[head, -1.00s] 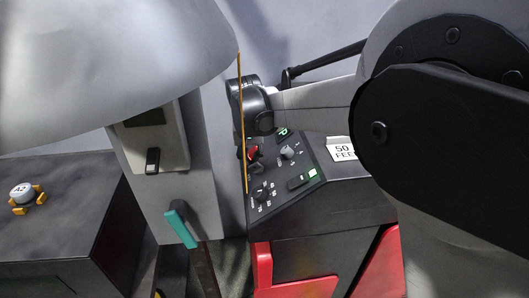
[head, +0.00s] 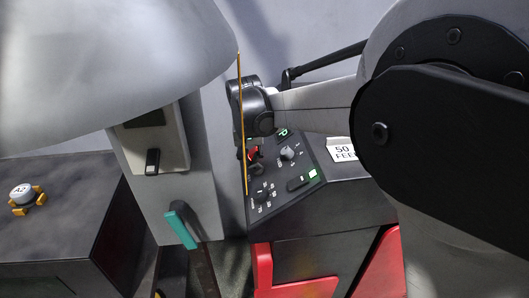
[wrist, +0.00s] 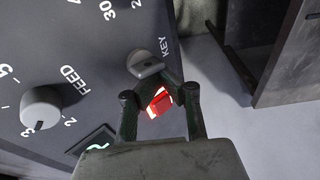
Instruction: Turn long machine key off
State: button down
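The machine's sloped dark control panel (head: 290,205) is in the middle of the head view. In the wrist view, the grey round key switch (wrist: 146,63) sits beside the label KEY. The red key (wrist: 158,102) shows between the two dark fingers of my gripper (wrist: 161,85). The fingers reach to the switch, and their ends angle inward around the key. Whether both fingertips press on it cannot be told. In the head view, a small red part (head: 254,154) shows at the panel's left edge, below my wrist. My fingers are mostly hidden there.
The FEED knob (wrist: 41,107) is left of my fingers in the wrist view. A grey column with a teal handle (head: 180,225) stands close left of the panel. An orange vertical rod (head: 242,120) passes before my wrist. A part marked A2 (head: 22,191) lies far left.

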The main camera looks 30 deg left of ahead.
jog(key=shift+s, duration=0.4)
jog(key=shift+r+p, duration=0.3)
jog(key=shift+r, duration=0.45)
